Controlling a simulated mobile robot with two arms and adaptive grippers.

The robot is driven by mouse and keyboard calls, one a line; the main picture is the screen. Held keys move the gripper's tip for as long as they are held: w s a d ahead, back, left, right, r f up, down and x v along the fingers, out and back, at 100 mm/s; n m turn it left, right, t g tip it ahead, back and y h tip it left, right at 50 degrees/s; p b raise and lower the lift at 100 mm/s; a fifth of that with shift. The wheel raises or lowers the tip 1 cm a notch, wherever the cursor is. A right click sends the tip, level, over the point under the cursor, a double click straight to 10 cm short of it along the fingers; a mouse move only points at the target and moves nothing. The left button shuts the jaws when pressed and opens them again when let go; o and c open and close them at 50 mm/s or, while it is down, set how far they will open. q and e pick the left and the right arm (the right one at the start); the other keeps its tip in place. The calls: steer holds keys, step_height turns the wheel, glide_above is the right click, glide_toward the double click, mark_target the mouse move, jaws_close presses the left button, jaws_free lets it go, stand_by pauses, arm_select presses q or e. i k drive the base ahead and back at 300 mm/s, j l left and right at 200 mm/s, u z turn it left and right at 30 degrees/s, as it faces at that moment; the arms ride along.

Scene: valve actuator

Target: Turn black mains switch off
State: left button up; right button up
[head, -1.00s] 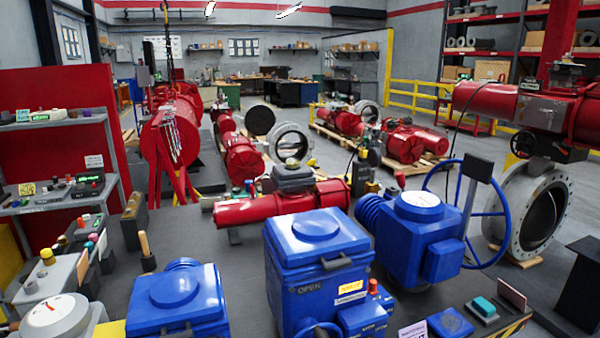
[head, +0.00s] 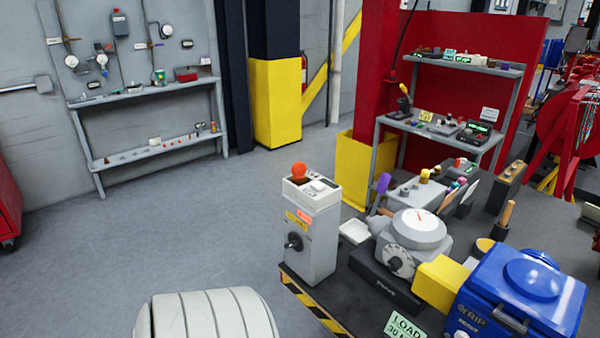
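A grey upright box (head: 316,240) stands at the left corner of the dark bench. A black rotary knob (head: 294,242) sits on its front face, below an orange label and a yellow label. The box has an orange-red round top piece (head: 299,170) above a white panel. I cannot read whether the black knob is the mains switch, nor its set position. Neither of my grippers shows in the head view.
The dark bench with a striped edge (head: 310,305) also holds a grey dial unit (head: 418,230), a yellow block (head: 440,282) and a blue actuator (head: 525,290). Wall shelves (head: 150,95) stand at the far left.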

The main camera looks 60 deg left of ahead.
mark_target(295, 241)
steer(key=u, duration=2)
